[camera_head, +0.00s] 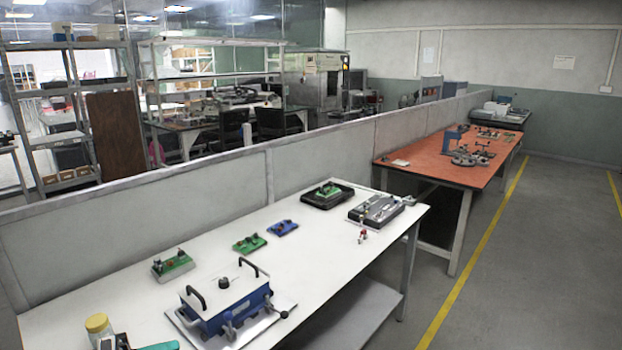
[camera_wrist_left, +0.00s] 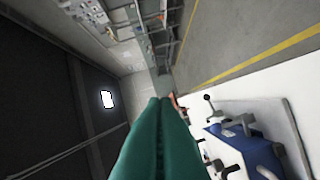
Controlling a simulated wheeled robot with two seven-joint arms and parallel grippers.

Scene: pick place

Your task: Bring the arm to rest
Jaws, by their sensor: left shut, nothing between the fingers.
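My left gripper (camera_head: 162,346) just enters the head view at the bottom left edge, over the front of the white table (camera_head: 330,250); most of it is cut off. In the left wrist view its long teal fingers (camera_wrist_left: 160,102) lie side by side, shut with nothing between them. The fingers point past the table toward the room, and the blue box fixture (camera_wrist_left: 246,153) stands to their right. My right gripper is in neither view.
Green boards (camera_head: 172,265), a blue part (camera_head: 283,228) and dark trays (camera_head: 327,195) lie farther back. A grey partition (camera_head: 200,190) runs behind the table.

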